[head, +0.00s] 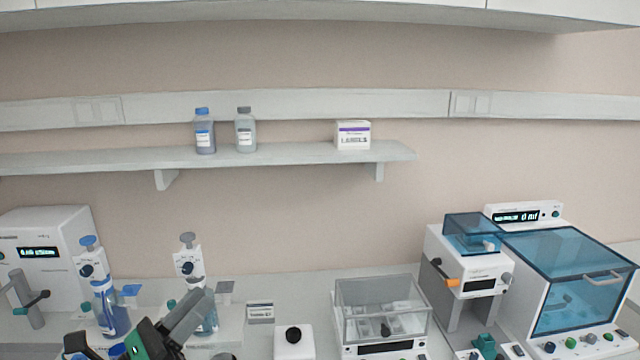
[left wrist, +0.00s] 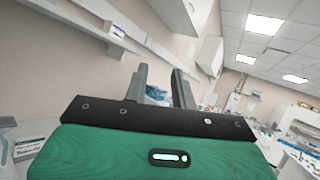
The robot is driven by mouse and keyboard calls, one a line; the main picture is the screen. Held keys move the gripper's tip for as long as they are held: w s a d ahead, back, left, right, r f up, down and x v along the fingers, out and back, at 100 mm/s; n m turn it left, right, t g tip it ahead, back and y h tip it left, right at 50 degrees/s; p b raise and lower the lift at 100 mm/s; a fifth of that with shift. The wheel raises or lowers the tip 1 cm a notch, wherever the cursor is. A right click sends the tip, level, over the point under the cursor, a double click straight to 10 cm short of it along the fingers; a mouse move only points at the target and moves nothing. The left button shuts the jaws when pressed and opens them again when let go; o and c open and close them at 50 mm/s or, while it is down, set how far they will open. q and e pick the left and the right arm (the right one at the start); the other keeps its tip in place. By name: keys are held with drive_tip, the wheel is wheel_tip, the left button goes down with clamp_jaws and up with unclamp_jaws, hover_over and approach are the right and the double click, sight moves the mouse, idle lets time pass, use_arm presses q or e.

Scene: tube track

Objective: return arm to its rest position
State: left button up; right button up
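My left gripper (head: 200,302) is at the lower left of the head view, with its green body below and its grey fingers pointing up and right. My right gripper is not in view.
A second dispenser bottle (head: 108,310) and a white instrument (head: 50,245) stand at left. A clear-lidded box (head: 382,292), a small device with an orange lever (head: 468,270) and a blue-lidded machine (head: 570,275) stand at right. A wall shelf (head: 290,154) carries two bottles and a label box.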

use_arm(q)
drive_tip(key=s+a+f+n+g+y, duration=0.1)
drive_tip(key=a+f+n+y, duration=0.4)
drive_tip(key=f+n+y, duration=0.75)
drive_tip(key=s+a+f+n+g+y, duration=0.15)
drive_tip(key=a+f+n+y, duration=0.55)
drive_tip(key=n, duration=1.1)
drive_tip(key=s+d+f+n+g+h, duration=0.2)
drive_tip(key=s+d+f+n+g, duration=0.3)
drive_tip(key=s+f, duration=0.45)
drive_tip(key=s+d+f+n+g+h, duration=0.2)
drive_tip(key=s+d+f+n+g, duration=0.15)
drive_tip(key=s+f+g, duration=0.4)
drive_tip(key=s+f+b, duration=0.3)
drive_tip(key=f+b, duration=0.4)
drive_tip(key=f, duration=3.1)
drive_tip(key=s+a+f+b, duration=0.2)
drive_tip(key=s+f+b, duration=0.1)
drive_tip(key=s+f, duration=0.6)
drive_tip(key=s+a+f+g+b, duration=0.1)
drive_tip(key=s+a+f+b, duration=0.1)
drive_tip(key=s+f, duration=0.8)
wheel_tip(320, 180, down, 7)
drive_tip(key=shift+s+r+g+b, duration=0.15)
drive_tip(key=shift+g+b, duration=0.15)
drive_tip(key=shift+b, duration=0.15)
